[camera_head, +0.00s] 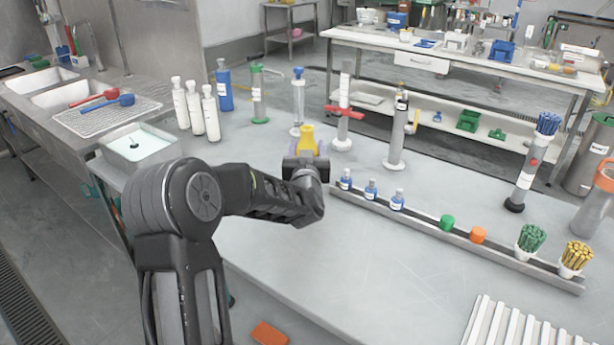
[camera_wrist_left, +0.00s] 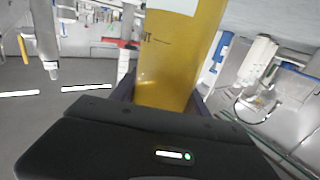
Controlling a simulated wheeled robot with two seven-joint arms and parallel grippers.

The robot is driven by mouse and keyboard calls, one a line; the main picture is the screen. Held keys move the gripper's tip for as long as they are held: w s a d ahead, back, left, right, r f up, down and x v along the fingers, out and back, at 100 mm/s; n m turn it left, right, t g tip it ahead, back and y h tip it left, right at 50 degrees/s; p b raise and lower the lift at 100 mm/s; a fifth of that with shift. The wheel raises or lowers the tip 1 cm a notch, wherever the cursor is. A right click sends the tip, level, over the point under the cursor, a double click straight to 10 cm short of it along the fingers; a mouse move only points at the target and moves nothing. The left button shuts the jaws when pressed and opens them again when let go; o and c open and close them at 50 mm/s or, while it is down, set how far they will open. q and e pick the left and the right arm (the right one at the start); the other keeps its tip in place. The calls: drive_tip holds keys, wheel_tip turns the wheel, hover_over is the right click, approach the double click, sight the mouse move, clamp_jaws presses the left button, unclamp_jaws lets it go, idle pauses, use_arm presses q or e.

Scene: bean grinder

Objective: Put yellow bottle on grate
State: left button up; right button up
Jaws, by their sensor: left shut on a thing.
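My left gripper (camera_head: 308,152) is shut on the yellow bottle (camera_head: 307,137), above the middle of the grey table. In the left wrist view the yellow bottle (camera_wrist_left: 172,70) stands between the fingers, with a pale label area near its top. Its lower end is hidden behind the gripper body. The grate (camera_head: 110,116) is a wire rack on the counter at the left, beside the sinks. It is well apart from the gripper. A red scoop (camera_head: 93,98) and a blue scoop (camera_head: 112,103) lie on it. My right gripper is out of view.
A tub (camera_head: 140,148) of pale liquid sits below the grate. A rail (camera_head: 455,235) with small bottles runs right. The table's front middle is clear.

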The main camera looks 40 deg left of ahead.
use_arm(q)
clamp_jaws()
wheel_tip(320, 180, up, 10)
drive_tip(key=shift+p, duration=0.35)
drive_tip(key=shift+r, duration=0.1)
idle(0.6)
